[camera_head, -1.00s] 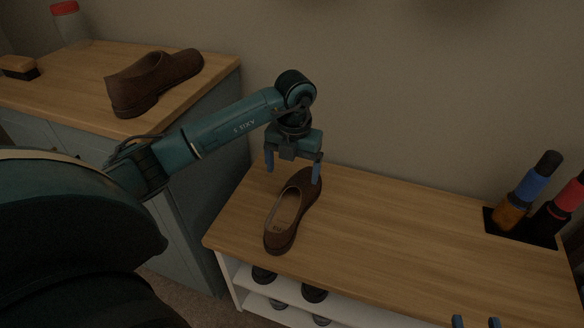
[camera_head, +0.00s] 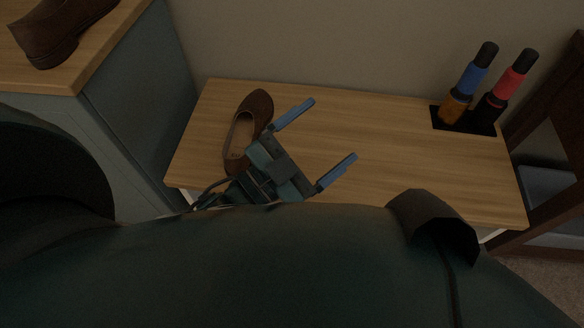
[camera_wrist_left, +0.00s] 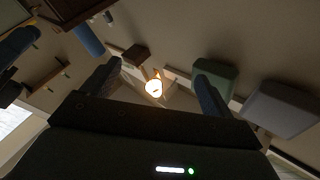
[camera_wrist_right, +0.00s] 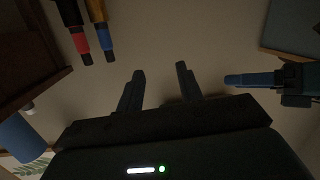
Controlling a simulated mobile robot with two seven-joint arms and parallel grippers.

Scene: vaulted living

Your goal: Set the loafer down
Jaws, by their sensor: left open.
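A brown loafer (camera_head: 249,124) lies sole down on the left end of the wooden bench top (camera_head: 370,150), toe away from me. My left gripper (camera_head: 331,130) is open and empty, its blue fingers spread and pointing right and away, in front of and right of the loafer. Its body overlaps the loafer's near side in the head view; I cannot tell whether they touch. In the left wrist view the left fingers (camera_wrist_left: 156,75) are apart with no shoe between them. My right gripper (camera_wrist_right: 160,70) is open and empty in the right wrist view.
Another brown shoe (camera_head: 62,25) stands on the wooden-topped cabinet (camera_head: 105,45) at upper left. The bench middle is clear. A dark frame (camera_head: 545,130) stands right.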

